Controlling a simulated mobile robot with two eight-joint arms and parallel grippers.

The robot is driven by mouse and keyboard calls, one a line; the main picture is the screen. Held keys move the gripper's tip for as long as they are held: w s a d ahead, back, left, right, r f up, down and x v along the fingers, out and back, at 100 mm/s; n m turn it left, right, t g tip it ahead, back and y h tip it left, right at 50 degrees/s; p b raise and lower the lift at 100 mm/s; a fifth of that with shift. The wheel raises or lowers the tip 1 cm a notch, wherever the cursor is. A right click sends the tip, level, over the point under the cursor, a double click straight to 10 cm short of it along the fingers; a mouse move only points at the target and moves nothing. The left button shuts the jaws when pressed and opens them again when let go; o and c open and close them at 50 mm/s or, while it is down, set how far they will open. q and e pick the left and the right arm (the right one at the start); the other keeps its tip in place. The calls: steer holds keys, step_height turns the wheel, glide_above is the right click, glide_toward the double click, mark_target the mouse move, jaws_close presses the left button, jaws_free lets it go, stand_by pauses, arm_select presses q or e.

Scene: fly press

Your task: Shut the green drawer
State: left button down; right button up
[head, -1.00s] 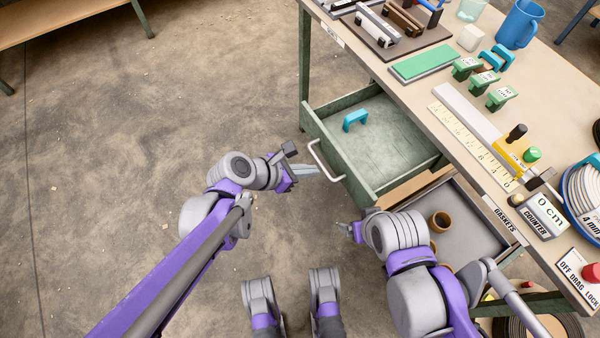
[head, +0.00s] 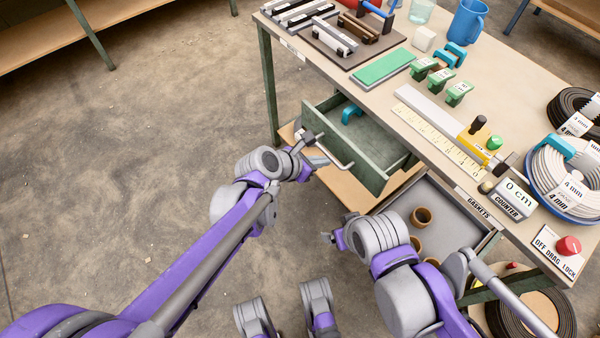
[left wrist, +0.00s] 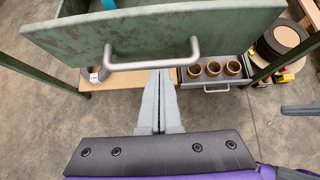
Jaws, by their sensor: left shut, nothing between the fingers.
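The green drawer (head: 372,172) stands partly open under the near left part of the workbench, with a blue handle-shaped block (head: 351,114) inside. Its front panel (left wrist: 230,32) and grey bar handle (left wrist: 150,65) fill the top of the left wrist view. My left gripper (head: 325,161) is shut and empty, right at the drawer front by the handle. In the left wrist view its closed fingers (left wrist: 160,78) point at the panel, with tips at the handle bar; contact cannot be told. My right gripper (head: 328,238) is low, near the lower drawer, its fingers too small to judge.
A grey drawer labelled gaskets (head: 455,212) stands open to the right, holding brown rings (head: 421,216). The bench top (head: 375,95) carries blocks, a ruler (head: 435,130), a counter (head: 513,198) and wire coils. The floor (head: 120,170) to the left is clear.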

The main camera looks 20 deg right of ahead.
arm_select(q)
steer(key=w+d, duration=0.1)
steer(key=d, duration=0.2)
steer(key=w+d, duration=0.1)
steer(key=d, duration=0.2)
steer(key=w+d+p, duration=0.1)
steer(key=d, duration=0.2)
steer(key=shift+w+d, duration=0.25)
steer(key=shift+d, duration=0.05)
steer(key=shift+w+d, duration=0.1)
steer(key=shift+d, duration=0.1)
arm_select(e)
steer(key=shift+v, duration=0.8)
arm_select(q)
steer(key=shift+r, duration=0.1)
arm_select(e)
steer(key=shift+w+a, duration=0.1)
steer(key=shift+w, duration=0.05)
